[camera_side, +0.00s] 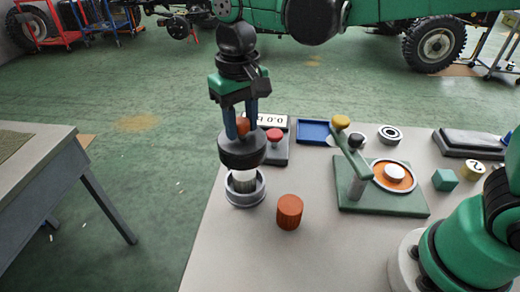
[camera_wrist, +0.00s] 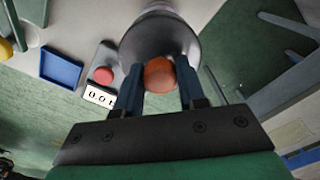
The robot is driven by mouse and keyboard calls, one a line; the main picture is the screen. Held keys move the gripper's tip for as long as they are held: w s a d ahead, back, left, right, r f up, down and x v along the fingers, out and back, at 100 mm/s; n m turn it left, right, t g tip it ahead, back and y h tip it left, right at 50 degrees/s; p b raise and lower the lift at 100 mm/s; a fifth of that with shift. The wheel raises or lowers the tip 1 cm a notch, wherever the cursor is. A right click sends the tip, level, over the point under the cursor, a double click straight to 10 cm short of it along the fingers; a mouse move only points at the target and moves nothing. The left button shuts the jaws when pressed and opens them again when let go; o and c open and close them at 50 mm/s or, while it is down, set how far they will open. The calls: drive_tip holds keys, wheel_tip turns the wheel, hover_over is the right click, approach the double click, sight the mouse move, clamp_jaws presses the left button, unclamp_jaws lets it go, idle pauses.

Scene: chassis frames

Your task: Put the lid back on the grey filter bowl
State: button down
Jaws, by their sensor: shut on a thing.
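The dark grey lid (camera_side: 242,153) hangs from my gripper (camera_side: 243,128), whose fingers are shut on its orange-brown knob (camera_wrist: 160,75). The lid looks about level. Directly below it, near the table's left edge, stands the grey filter bowl (camera_side: 246,197). A pale, ribbed cylinder (camera_side: 243,178) shows between the lid and the bowl, its lower part inside the bowl's rim. I cannot tell whether the lid touches it. In the wrist view the lid (camera_wrist: 160,35) hides the bowl, and my gripper (camera_wrist: 159,82) grips the knob from both sides.
An orange-brown ridged cap (camera_side: 289,212) stands right of the bowl. Behind are a scale with a red button (camera_side: 274,135) and a blue tray (camera_side: 315,131). A green plate with a lever (camera_side: 382,203) lies further right. The front table area is clear.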

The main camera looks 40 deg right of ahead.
sight(242, 141)
drive_tip(key=shift+f, duration=3.15)
drive_tip(key=shift+f, duration=0.15)
drive_tip(key=shift+c, duration=2.1)
unclamp_jaws()
drive_tip(key=shift+o, duration=0.2)
drive_tip(key=o, duration=0.4)
drive_tip(key=shift+r, duration=3.5)
